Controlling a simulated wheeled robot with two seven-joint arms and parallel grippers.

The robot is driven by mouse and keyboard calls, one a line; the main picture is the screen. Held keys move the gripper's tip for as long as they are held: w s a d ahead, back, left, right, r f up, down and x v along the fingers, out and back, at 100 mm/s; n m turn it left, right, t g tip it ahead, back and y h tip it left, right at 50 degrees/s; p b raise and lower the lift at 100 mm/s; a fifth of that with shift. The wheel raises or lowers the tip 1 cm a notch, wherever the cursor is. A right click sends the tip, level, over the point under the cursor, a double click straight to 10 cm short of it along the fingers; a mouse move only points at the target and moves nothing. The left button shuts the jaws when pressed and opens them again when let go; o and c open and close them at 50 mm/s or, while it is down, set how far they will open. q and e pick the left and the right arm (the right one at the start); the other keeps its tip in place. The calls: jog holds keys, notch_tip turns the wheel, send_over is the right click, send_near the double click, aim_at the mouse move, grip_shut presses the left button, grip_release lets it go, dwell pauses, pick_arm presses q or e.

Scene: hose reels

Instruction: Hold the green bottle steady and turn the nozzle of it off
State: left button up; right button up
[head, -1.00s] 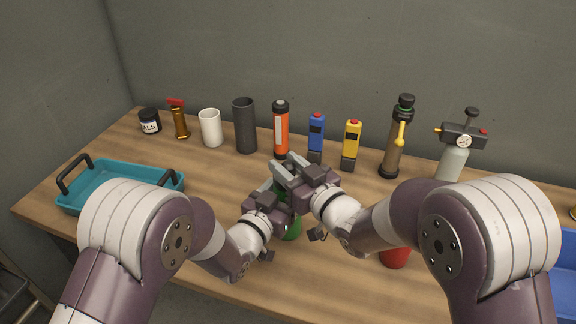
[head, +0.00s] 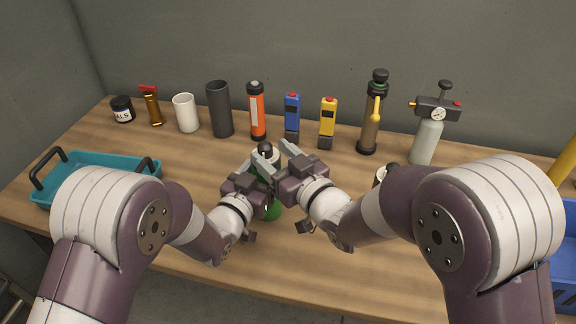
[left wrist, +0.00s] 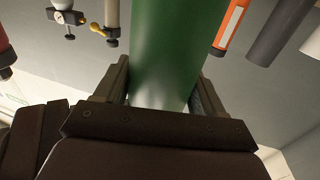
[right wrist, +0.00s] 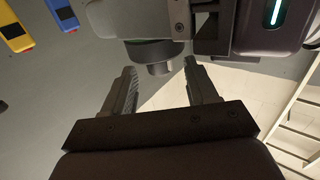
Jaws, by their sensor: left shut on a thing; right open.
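The green bottle (head: 273,210) stands near the middle of the table, mostly hidden by my grippers in the head view. Its dark nozzle (head: 265,147) shows at the top, above a pale collar. My left gripper (head: 255,172) is shut on the bottle's body; the left wrist view shows the green body (left wrist: 165,45) between its fingers. My right gripper (head: 278,155) is open beside the bottle's top. In the right wrist view a dark round nozzle part (right wrist: 158,60) lies just beyond and between the open fingertips (right wrist: 160,75), with no clear contact.
Behind stand an orange cylinder (head: 257,115), blue (head: 292,115) and yellow (head: 327,125) devices, a brass pump bottle (head: 370,125) and a grey gauge bottle (head: 427,140). A teal tray (head: 140,165) is at left, a blue crate (head: 565,230) at right. The front table is clear.

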jog(key=v, duration=0.8)
jog(key=shift+s+d, duration=0.15)
jog(key=shift+s, duration=0.1)
